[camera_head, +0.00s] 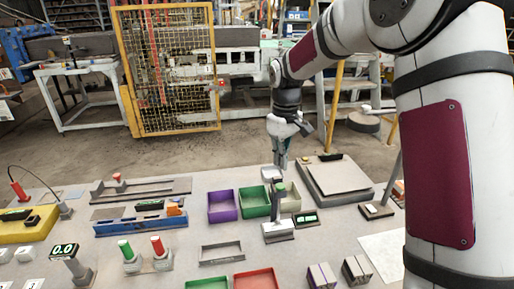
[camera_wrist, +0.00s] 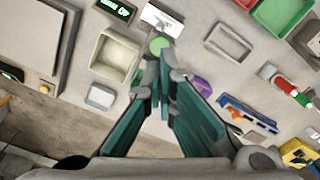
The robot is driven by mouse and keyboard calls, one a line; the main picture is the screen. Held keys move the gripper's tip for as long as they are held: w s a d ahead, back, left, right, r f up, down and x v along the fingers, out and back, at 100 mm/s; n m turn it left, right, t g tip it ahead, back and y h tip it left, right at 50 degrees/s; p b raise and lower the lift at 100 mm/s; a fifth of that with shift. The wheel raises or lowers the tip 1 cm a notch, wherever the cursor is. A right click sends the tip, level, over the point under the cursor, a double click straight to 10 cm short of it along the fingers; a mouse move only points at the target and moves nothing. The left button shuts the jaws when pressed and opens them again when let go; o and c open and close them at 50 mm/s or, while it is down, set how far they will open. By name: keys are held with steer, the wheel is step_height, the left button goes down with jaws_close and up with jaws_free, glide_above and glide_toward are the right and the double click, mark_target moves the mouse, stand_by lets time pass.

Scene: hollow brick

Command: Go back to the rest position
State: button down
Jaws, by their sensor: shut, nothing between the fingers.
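My gripper (camera_head: 281,163) points down above the far side of the grey table (camera_head: 215,178), with its teal fingers together and nothing held. In the wrist view my gripper (camera_wrist: 162,72) shows shut fingertips, close in the picture to a post with a round green top (camera_wrist: 158,44). In the head view the fingers are above a small white dish (camera_head: 270,173) and behind the post (camera_head: 278,203); their exact height above the table is hard to tell. My arm reaches in from the right.
A purple bin (camera_head: 222,207), a green bin (camera_head: 254,202) and a beige bin (camera_head: 292,198) stand near the post. A flat-topped scale (camera_head: 337,178) is to the right. Red and green handles (camera_head: 126,250) stand front left. A yellow mesh cage (camera_head: 168,65) is behind the table.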

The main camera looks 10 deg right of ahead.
steer(key=s+r+m+t, duration=0.3)
steer(key=s+r, duration=1.1)
steer(key=s, duration=0.2)
steer(key=s+m+t, duration=0.2)
steer(key=s+m, duration=0.1)
steer(key=s, duration=1.2)
steer(key=shift+s+f+t, duration=0.3)
steer(key=shift+w, duration=0.1)
